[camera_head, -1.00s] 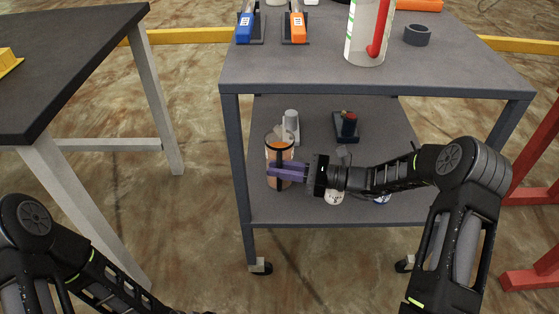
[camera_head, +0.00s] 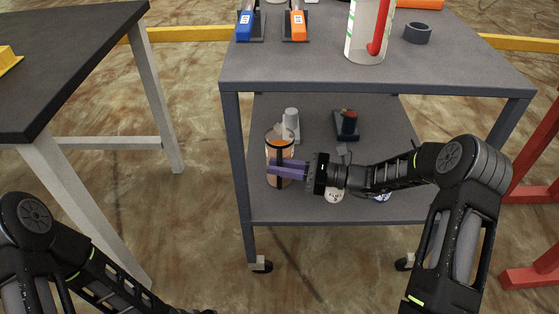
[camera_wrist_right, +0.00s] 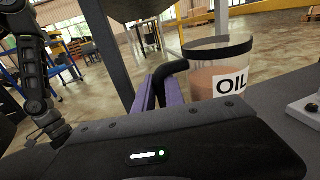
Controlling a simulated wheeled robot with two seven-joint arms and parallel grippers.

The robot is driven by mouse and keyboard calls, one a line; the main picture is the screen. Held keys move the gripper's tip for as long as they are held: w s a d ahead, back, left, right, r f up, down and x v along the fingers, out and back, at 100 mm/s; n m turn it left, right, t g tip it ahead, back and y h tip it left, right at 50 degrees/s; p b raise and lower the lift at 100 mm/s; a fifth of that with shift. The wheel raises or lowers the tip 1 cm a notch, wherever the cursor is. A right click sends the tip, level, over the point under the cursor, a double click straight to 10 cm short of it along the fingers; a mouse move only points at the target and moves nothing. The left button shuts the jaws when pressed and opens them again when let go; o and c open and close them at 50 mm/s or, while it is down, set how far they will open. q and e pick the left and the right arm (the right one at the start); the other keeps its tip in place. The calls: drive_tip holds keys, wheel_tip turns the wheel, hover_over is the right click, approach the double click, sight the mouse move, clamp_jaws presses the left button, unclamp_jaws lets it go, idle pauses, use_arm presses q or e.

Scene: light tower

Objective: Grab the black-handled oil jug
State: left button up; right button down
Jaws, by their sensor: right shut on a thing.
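The oil jug (camera_head: 273,153) is a clear container with amber contents, a black rim and a black handle. It is upright at the left of the cart's lower shelf. The right wrist view shows the jug (camera_wrist_right: 215,80) with its "OIL" label and the black handle (camera_wrist_right: 162,75). My right gripper (camera_head: 286,170) has its purple fingers shut on the handle. I cannot tell whether the jug's base touches the shelf. My left arm is at the lower left of the head view; whether its gripper is open or shut does not show.
The grey cart's lower shelf (camera_head: 385,207) also holds a grey-white item (camera_head: 291,121) behind the jug and a dark device with a red top (camera_head: 348,123). Small round items are partly hidden under my right arm. The cart's top shelf (camera_head: 320,75) overhangs the jug. A dark table (camera_head: 65,60) stands left.

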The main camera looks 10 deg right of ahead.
drive_tip(key=shift+r, duration=0.25)
drive_tip(key=shift+r+p, duration=2.15)
drive_tip(key=shift+r, duration=2.65)
